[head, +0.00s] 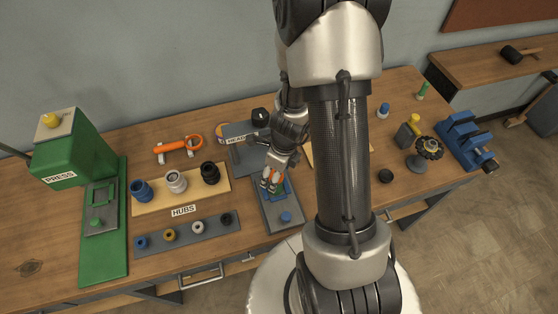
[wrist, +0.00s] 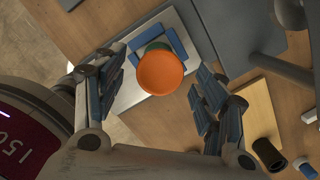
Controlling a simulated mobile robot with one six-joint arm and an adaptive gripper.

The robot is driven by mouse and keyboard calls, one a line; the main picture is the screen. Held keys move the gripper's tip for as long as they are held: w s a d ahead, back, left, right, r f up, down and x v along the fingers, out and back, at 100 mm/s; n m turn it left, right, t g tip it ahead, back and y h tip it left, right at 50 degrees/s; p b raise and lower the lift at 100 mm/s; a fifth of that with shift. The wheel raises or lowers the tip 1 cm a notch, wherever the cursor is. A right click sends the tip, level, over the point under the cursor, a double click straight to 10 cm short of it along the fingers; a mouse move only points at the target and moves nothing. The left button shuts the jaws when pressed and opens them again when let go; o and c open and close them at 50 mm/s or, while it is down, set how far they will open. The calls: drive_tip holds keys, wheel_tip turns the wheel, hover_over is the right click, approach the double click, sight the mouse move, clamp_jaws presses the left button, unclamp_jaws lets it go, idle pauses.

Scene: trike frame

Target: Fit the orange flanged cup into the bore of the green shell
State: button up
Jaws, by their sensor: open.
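The orange flanged cup (wrist: 160,73) shows its round orange face in the wrist view. It lies over the green shell (wrist: 157,46), of which only a thin edge shows behind it. How deep the cup is in the bore is hidden. The shell is between blue blocks (wrist: 174,39) on a grey plate (wrist: 128,93). My gripper (wrist: 161,74) is open, with one finger on each side of the cup and visible gaps to it. In the head view my gripper (head: 271,182) is low over the plate, and my arm hides much of this spot.
A green press (head: 70,150) stands at the left. A wooden hub board (head: 180,190) and a grey strip (head: 188,233) hold several rings and cups. An orange handled tool (head: 180,148) lies behind them. A blue vise (head: 464,143) and a dark gear (head: 429,148) are at the right.

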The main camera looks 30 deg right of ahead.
sight(281, 178)
wheel_tip(281, 178, up, 11)
drive_tip(key=s, duration=0.1)
drive_tip(key=shift+s+d, duration=0.3)
drive_tip(key=shift+d, duration=0.15)
drive_tip(key=shift+r, duration=0.1)
drive_tip(key=s+a+r+n+t+b, duration=0.1)
drive_tip(key=s+a+r+n+b, duration=0.2)
drive_tip(key=n, duration=1.2)
drive_tip(key=s+a+r+n+t+b, duration=0.2)
drive_tip(key=s+a+r+n+b, duration=0.2)
drive_tip(key=s+a+r+n, duration=0.4)
drive_tip(key=n, duration=0.7)
drive_tip(key=shift+s+a+r+h, duration=0.15)
drive_tip(key=shift+s+a+h, duration=0.15)
drive_tip(key=shift+a+h, duration=0.1)
